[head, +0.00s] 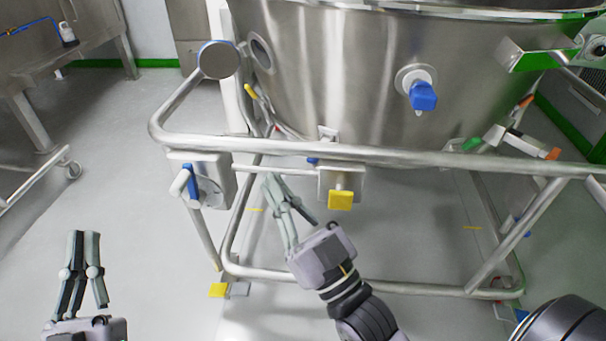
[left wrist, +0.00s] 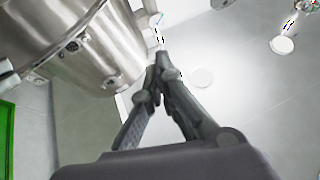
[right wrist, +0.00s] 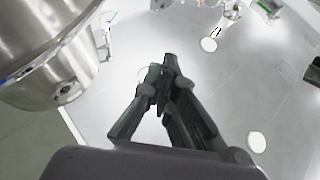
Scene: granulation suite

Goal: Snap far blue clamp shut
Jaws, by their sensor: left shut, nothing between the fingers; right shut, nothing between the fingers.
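A blue lever (head: 190,182) sits on a grey box-shaped bracket (head: 214,177) at the left end of the vessel frame's rail. A small blue part (head: 312,161) shows just under the rail near the middle, mostly hidden. I cannot tell which of these is the far blue clamp, nor whether either is snapped shut. My right gripper (head: 270,180) is shut and empty, with its fingertips just below the rail, between the bracket and a yellow tab. My left gripper (head: 86,236) is shut and empty over the floor at far left, apart from the frame.
The steel vessel (head: 330,70) stands behind the tubular rail (head: 400,155). A blue-handled valve (head: 423,95) projects from its front. Yellow tabs hang at the rail (head: 340,199) and by the floor (head: 218,290). A steel table (head: 60,50) stands at upper left. Floor around my left gripper is clear.

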